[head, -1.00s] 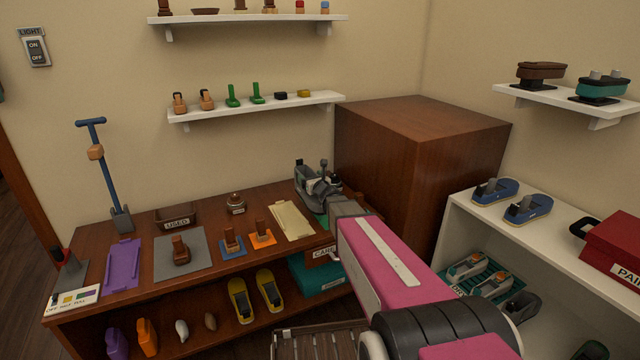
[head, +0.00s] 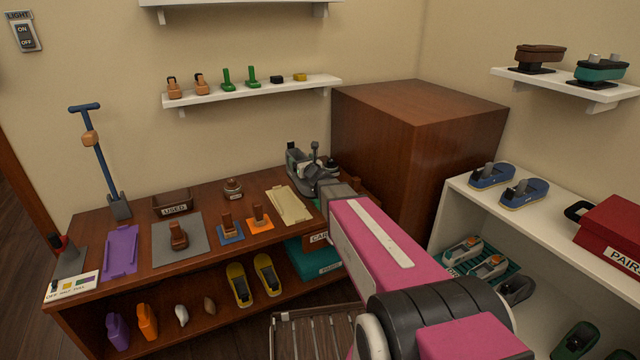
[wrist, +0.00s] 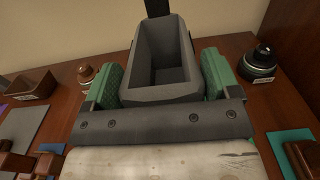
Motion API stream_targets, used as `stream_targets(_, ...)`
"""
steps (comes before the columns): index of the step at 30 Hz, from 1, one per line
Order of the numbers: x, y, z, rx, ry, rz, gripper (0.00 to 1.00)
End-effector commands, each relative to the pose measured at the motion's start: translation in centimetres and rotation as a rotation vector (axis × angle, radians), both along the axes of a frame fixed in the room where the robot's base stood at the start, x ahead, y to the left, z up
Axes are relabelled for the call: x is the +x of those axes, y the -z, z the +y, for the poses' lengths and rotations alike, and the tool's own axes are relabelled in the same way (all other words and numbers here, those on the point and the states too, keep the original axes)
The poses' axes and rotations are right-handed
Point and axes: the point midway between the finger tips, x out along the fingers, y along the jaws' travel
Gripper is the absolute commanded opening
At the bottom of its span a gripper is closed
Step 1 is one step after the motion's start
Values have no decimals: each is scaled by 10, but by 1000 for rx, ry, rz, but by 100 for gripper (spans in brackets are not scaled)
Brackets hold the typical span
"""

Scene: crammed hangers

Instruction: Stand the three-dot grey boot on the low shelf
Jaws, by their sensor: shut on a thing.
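My gripper (wrist: 160,85) is shut on a grey boot (wrist: 167,98), with its green pads on both sides. In the wrist view the boot shows as a hollow grey body with its open top in sight and a dark tab behind it. In the head view the grey boot (head: 297,167) shows above the back right of the wooden bench, partly hidden by my gripper (head: 325,180). No dots can be made out on it. A white shelf unit (head: 452,208) stands at the right, with a lower level. A dark grey boot (head: 515,289) stands on that lower level.
A tall brown cabinet (head: 415,125) stands close behind my gripper. A red box (head: 615,232) and blue boots (head: 490,176) stand on the white unit's top. The wooden bench (head: 140,212) holds several mats and small things.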

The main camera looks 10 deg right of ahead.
Motion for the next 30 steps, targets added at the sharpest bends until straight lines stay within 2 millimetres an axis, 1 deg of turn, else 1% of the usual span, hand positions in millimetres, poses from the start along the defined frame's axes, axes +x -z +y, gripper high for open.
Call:
stream_targets(1,9,7,-9,-1,1,0,27)
stream_targets(9,37,39,-54,0,0,-1,27)
stream_targets(12,45,48,-68,0,0,-1,27)
stream_targets(15,50,54,-77,0,-1,-2,27)
stream_targets(18,52,57,-82,0,-1,-2,27)
stream_targets(22,52,63,-83,0,-2,-1,27)
stream_targets(30,52,94,-83,0,-3,-1,27)
